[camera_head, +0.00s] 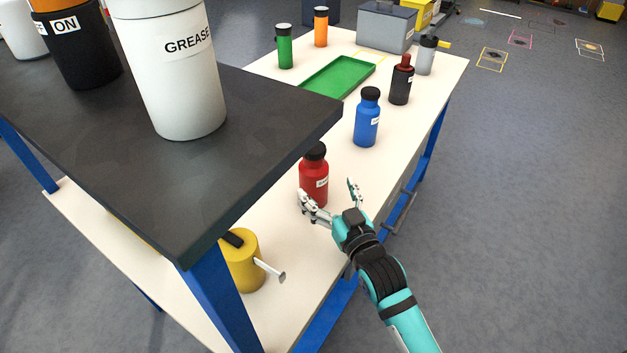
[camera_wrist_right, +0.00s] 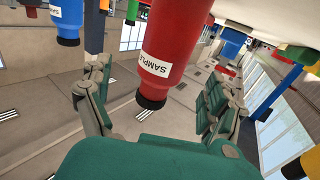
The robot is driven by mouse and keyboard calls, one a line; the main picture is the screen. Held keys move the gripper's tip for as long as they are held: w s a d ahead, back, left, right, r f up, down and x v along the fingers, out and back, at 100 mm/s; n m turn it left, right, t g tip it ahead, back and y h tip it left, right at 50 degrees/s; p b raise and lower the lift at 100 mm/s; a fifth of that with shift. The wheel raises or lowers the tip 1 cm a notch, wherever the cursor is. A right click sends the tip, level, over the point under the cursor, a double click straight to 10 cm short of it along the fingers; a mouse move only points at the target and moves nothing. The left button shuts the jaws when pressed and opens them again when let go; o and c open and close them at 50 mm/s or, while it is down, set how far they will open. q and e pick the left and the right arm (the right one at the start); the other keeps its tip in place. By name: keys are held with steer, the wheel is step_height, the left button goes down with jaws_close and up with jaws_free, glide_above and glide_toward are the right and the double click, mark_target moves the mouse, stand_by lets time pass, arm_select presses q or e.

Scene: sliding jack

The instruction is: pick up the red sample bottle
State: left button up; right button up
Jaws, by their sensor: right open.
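The red sample bottle (camera_head: 314,180) with a black cap stands upright on the white table in the head view. It also shows in the right wrist view (camera_wrist_right: 172,45), upside down in the picture, with its label reading "SAMPL". My right gripper (camera_head: 330,192) is open, its fingers spread at the near right side of the bottle. In the right wrist view the bottle appears between the two open fingers (camera_wrist_right: 158,95), with clear space on each side. Whether a finger touches it cannot be told. My left gripper is not in view.
A dark raised shelf (camera_head: 180,150) with a grease tub (camera_head: 178,75) overhangs the table's left side. A yellow jack (camera_head: 243,262) with a metal lever stands in front of the bottle. A blue bottle (camera_head: 367,120), a dark bottle (camera_head: 401,82) and a green tray (camera_head: 338,78) stand behind.

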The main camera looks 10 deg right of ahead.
mark_target(314, 172)
steer(key=shift+w+a, duration=0.25)
steer(key=shift+w, duration=0.8)
steer(key=w, duration=0.2)
steer(key=w+a, duration=0.1)
steer(key=w, duration=0.1)
steer(key=shift+w+a, duration=0.15)
steer(key=shift+w, duration=0.15)
steer(key=c, duration=1.3)
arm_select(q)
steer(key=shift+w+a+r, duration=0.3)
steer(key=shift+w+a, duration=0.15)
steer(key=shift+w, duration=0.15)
arm_select(e)
steer(key=shift+r, duration=0.1)
steer(key=shift+c, duration=0.4)
steer(key=shift+r, duration=0.1)
